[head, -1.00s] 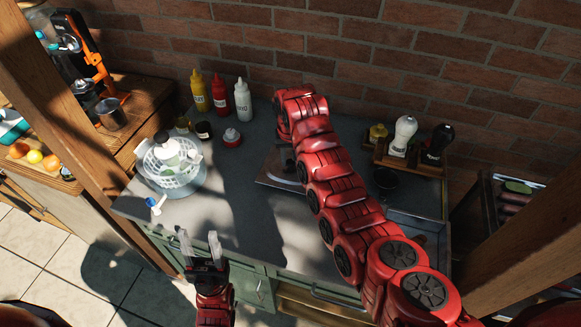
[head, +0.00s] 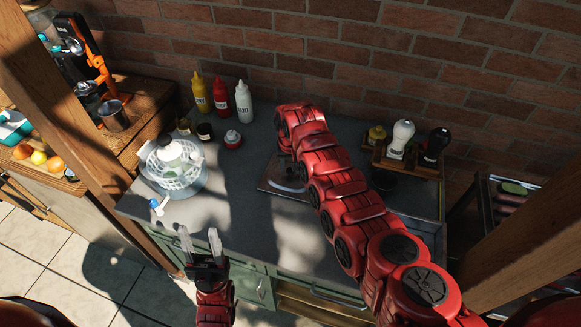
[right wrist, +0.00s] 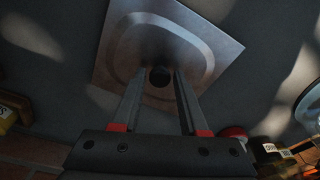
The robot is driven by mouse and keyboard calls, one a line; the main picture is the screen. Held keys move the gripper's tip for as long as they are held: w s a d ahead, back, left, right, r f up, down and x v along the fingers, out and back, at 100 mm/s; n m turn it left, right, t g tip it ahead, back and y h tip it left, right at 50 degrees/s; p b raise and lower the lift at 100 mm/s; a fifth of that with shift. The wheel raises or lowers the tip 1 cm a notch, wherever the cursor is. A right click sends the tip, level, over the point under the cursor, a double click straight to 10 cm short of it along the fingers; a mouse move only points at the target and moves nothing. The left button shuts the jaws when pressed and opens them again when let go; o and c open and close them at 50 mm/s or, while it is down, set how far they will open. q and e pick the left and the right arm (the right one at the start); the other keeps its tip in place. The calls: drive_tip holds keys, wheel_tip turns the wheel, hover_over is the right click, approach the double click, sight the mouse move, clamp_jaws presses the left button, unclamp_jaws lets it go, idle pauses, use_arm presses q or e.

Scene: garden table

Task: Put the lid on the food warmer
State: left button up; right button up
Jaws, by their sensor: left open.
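The lid is a square metal plate with a raised rounded ring and a dark round knob. It lies on the grey counter in the head view (head: 275,184), partly hidden by my right arm, and fills the top middle of the right wrist view (right wrist: 205,40). My right gripper (right wrist: 160,77) is over it, fingers apart on either side of the knob; whether they touch it I cannot tell. In the head view that gripper is hidden behind its arm. My left gripper (head: 200,240) is open and empty at the counter's front edge. I cannot clearly make out the food warmer.
A dark round container (head: 384,180) stands right of my arm, by a wooden condiment rack (head: 415,165). The counter's middle left (head: 225,215) is clear.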

drive_tip(key=shift+o, duration=1.1)
